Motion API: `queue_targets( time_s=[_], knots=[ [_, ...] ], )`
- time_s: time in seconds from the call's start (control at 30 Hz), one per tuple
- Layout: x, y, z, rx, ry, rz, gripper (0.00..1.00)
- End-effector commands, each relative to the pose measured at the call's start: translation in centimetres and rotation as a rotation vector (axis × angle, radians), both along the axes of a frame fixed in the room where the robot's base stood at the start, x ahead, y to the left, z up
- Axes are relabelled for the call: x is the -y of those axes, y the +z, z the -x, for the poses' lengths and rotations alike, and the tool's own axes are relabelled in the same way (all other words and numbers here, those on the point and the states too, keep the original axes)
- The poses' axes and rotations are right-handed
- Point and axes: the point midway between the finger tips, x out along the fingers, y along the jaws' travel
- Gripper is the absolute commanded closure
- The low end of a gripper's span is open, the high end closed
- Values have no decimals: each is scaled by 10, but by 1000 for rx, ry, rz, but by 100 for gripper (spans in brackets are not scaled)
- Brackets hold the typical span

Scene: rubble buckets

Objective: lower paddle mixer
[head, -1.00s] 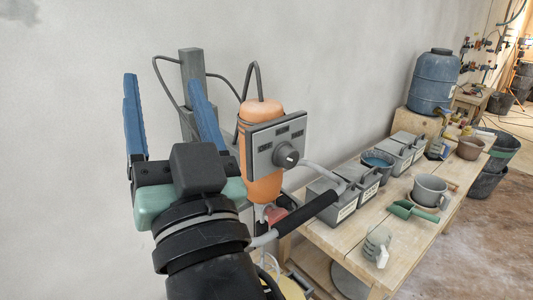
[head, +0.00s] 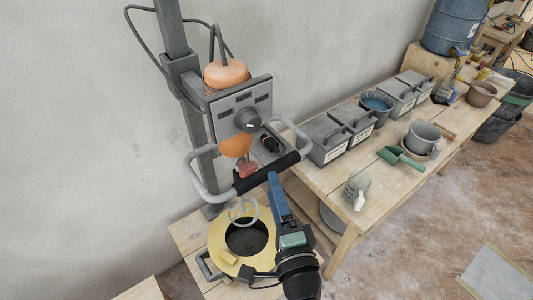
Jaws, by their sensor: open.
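The paddle mixer has an orange motor body (head: 226,74) and a grey control panel (head: 243,109) with a dark knob. It hangs on a grey upright column (head: 172,45). Its grey handle frame carries a black grip bar (head: 266,173). Below, the pale looped paddle (head: 243,210) shows over the dark opening of a yellow-topped bucket (head: 222,236). My gripper (head: 277,192) is open and seems empty. It points up from below, and a blue finger overlaps the picture just under the grip bar's right half. Contact with the bar cannot be told.
The wall is close behind the mixer. Open floor lies at the lower right.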

Motion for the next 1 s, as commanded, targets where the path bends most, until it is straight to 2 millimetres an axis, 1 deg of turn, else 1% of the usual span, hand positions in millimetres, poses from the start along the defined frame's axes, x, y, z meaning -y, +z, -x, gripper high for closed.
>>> queue_targets(
  time_s=[0.03, 0.2, 0.3, 0.43, 0.6, 0.9, 0.97, 1.0],
  knots=[
    [-3, 6, -11, 2, 3, 1, 35],
    [-11, 4, -42, 2, 3, 3, 35],
    [-15, 4, -57, 1, 3, 2, 35],
    [-18, 2, -72, 2, 2, 3, 35],
    [-21, 1, -82, 1, 2, 4, 35],
    [-21, 1, -84, 1, 2, 4, 35],
    [-21, 1, -83, 1, 2, 4, 44],
    [-21, 1, -83, 1, 2, 4, 51]
  ],
)
